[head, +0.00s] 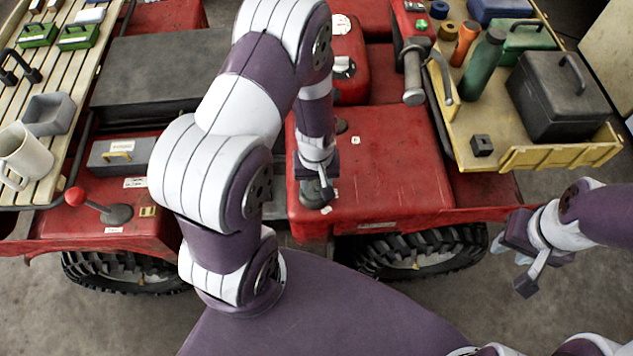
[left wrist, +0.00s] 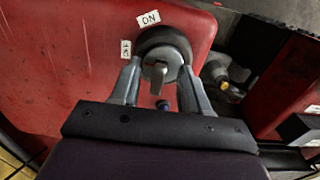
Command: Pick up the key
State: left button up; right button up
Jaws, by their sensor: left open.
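In the left wrist view, a small grey key (left wrist: 158,74) stands in a round grey switch with a dark rim (left wrist: 164,46) on the red bodywork. A label reading "ON" (left wrist: 148,18) is beside the rim, and a second small label is to its left. My left gripper (left wrist: 160,82) is open, with one finger on each side of the key and switch; I cannot tell whether either finger touches. In the head view, my left gripper (head: 318,192) is low over the red quad body and hides the key. My right gripper (head: 516,262) is open and empty at the right, off the quad.
The red quad body (head: 400,165) spreads below my left arm. A wooden rack with a mug (head: 22,155) and a grey bin (head: 49,114) is at the left. A yellow tray (head: 560,155) with a dark toolbox (head: 558,98) and bottles is at the right. A red-knobbed lever (head: 75,196) stands at the left.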

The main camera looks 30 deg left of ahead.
pick_arm(q)
jog(key=shift+r, duration=0.1)
grip_shut()
jog(key=shift+r, duration=0.1)
jog(key=shift+w+r, duration=0.1)
jog(key=shift+r, duration=0.25)
notch_tip(320, 180, up, 3)
jog(key=shift+f, duration=0.1)
jog(key=s+d+r+b, duration=0.1)
jog(key=s+d+r, duration=0.2)
jog(key=d+r, duration=0.4)
jog(key=d, duration=0.4)
jog(key=shift+s+r+b, duration=0.15)
jog(key=shift+s+b, duration=0.15)
jog(key=shift+s, duration=0.1)
jog(key=shift+d, duration=0.1)
